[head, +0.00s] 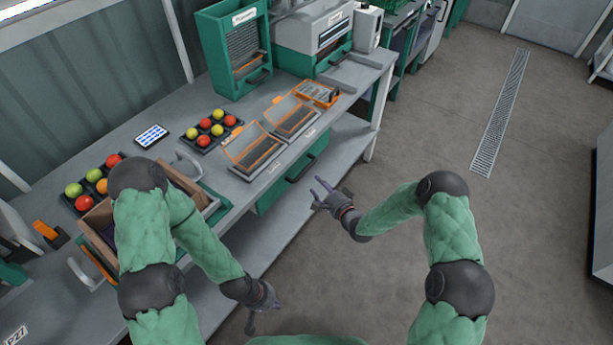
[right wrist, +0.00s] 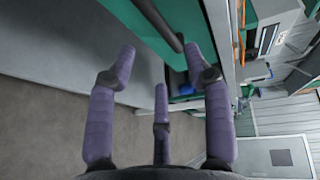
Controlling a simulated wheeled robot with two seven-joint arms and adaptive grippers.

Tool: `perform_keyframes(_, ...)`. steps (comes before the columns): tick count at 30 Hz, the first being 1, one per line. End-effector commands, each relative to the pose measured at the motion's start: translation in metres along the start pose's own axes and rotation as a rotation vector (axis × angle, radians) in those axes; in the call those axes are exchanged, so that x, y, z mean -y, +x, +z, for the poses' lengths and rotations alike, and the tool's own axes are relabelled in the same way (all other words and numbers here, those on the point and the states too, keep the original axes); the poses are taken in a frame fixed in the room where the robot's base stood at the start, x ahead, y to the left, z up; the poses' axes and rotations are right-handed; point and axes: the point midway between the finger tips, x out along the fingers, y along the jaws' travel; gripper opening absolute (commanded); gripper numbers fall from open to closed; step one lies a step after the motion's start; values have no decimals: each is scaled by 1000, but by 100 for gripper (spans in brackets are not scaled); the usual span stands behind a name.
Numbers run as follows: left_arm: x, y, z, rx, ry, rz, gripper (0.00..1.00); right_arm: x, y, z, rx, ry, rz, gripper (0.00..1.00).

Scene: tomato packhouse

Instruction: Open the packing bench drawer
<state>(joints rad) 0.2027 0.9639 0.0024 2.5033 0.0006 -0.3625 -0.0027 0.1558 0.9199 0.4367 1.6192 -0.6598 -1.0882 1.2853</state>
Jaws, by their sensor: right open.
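The packing bench drawer (head: 268,200) is a green front under the bench top, with a dark bar handle (head: 301,168). My right gripper (head: 325,190) is open and empty, just in front of the handle and a little to its right. In the right wrist view the handle (right wrist: 158,22) runs in from the top, with its end between my spread fingers (right wrist: 160,65); I see no grip on it. A dark gap with something blue shows beside the green front there; I cannot tell whether the drawer stands slightly out. My left gripper (head: 264,308) hangs low, fingers apart and empty, away from the drawer.
The grey bench top (head: 225,190) holds tomato trays (head: 212,131), two orange-edged clear-lidded boxes (head: 253,148), a tablet (head: 151,136) and a wooden box (head: 185,181) near my left arm. A lower shelf (head: 262,240) runs beneath. Open floor (head: 420,140) lies to the right.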

Motion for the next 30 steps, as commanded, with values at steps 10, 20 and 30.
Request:
perform_keyframes(10, 5, 15, -1, 0, 0, 0, 0, -2, 50, 1, 1, -1, -2, 51)
perform_keyframes(20, 10, 28, -1, 0, 0, 0, 0, -2, 96, 0, 0, -1, 1, 51)
perform_keyframes(30, 11, 30, -1, 0, 0, 0, 0, 0, 106, 0, -1, 1, 2, 51)
